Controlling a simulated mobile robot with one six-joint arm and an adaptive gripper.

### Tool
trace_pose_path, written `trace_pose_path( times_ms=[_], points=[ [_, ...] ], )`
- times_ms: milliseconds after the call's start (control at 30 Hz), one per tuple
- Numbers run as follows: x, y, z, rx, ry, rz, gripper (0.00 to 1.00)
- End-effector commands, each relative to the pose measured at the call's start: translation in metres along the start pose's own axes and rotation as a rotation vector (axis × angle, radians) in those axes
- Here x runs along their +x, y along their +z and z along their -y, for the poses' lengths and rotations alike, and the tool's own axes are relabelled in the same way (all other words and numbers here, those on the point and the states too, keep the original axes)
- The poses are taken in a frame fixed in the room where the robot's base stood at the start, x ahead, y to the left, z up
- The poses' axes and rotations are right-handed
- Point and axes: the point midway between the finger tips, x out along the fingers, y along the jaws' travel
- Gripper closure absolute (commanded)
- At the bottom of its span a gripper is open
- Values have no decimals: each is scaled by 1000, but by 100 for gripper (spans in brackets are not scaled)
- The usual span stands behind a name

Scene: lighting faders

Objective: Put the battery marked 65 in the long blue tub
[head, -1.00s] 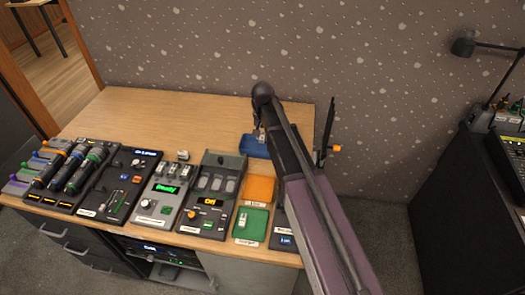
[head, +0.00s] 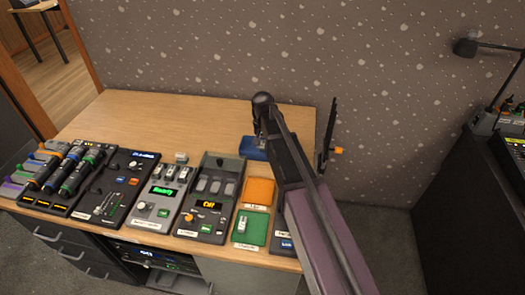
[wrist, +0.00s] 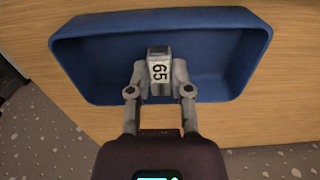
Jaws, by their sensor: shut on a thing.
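In the wrist view, the battery marked 65 (wrist: 159,72) is a small grey block with a white label and dark top. My gripper (wrist: 160,80) is shut on it, one finger on each side. The battery is within the outline of the long blue tub (wrist: 225,55), near the middle of its near side. I cannot tell whether it touches the tub's floor. In the head view, the blue tub (head: 248,149) shows only partly, because my arm hides its right part and most of my gripper.
An orange tray (head: 259,191) and a green tray (head: 254,230) holding a small battery lie at the table's front. A charger with several grey slots (head: 213,187), other panels and several microphones (head: 70,165) fill the left. The table's back left is bare wood (head: 170,115).

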Motion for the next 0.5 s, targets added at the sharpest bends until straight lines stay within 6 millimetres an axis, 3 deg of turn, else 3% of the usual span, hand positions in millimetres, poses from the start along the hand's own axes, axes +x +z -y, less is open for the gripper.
trace_pose_path(
  times_ms=[200,500],
  points=[
    [21,0,0,0,0,0,100],
    [24,0,0,0,0,0,100]
  ],
)
